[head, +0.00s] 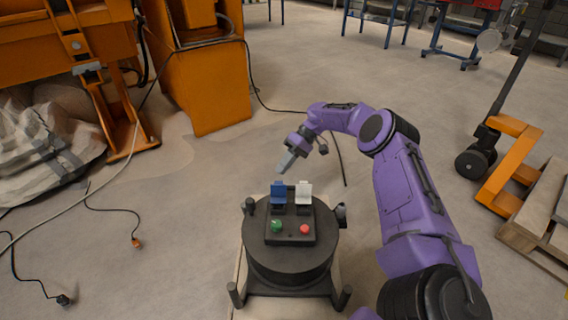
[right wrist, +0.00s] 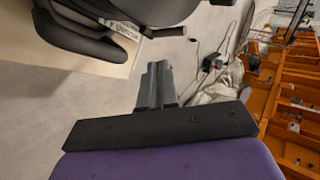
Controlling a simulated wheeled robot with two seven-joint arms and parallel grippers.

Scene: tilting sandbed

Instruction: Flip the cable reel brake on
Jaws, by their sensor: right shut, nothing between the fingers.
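The cable reel (head: 290,262) is a dark round drum on a low stand at the bottom middle of the head view. On its top is a dark panel with a blue flap switch (head: 278,189), a white flap switch (head: 303,190), a green button (head: 277,226) and a red button (head: 305,229). I cannot tell which control is the brake. My right gripper (head: 285,163) is shut and empty, apparently above and behind the blue switch. In the right wrist view its fingers (right wrist: 157,78) are together, with part of the reel (right wrist: 75,45) at upper left. My left gripper is not in view.
An orange machine (head: 205,85) stands at back left, with a grey sack (head: 40,150) beside it. Loose cables lie on the floor at left and behind the reel. A pallet (head: 540,222) and an orange pallet truck (head: 508,170) are at right. Floor around the reel is mostly clear.

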